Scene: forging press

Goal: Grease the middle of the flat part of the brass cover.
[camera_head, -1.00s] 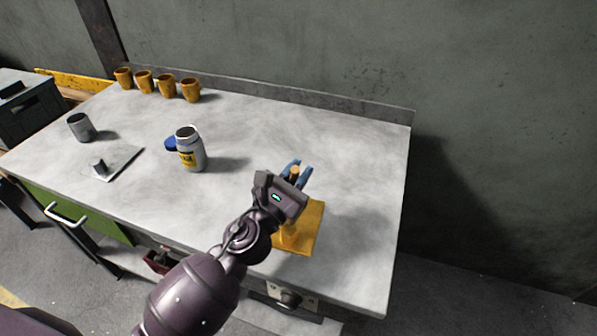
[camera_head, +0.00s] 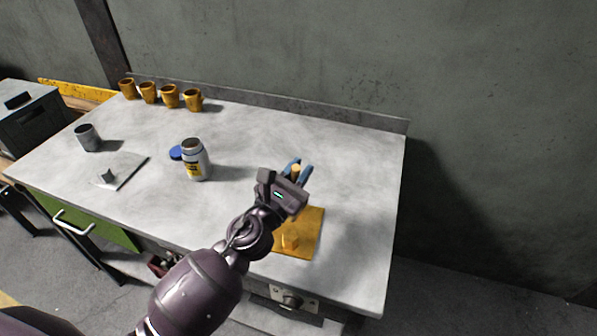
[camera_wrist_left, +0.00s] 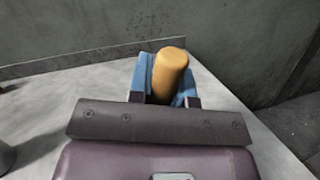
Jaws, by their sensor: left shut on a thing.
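My left gripper (camera_head: 299,172) has blue fingers shut on an orange-brown rounded handle (camera_head: 296,168). The handle's top also shows between the fingers in the left wrist view (camera_wrist_left: 168,76). The tool's lower end is hidden behind my gripper. The gripper appears just beyond or above the cover; I cannot tell its height. A white jar (camera_head: 195,163) with a yellow label stands open left of the gripper. My right gripper is not in view.
A grey cup (camera_head: 87,138) and a grey plate with a small knob (camera_head: 119,172) are at the left. Several orange-brown cups (camera_head: 170,97) line the back edge. The table's back right is clear.

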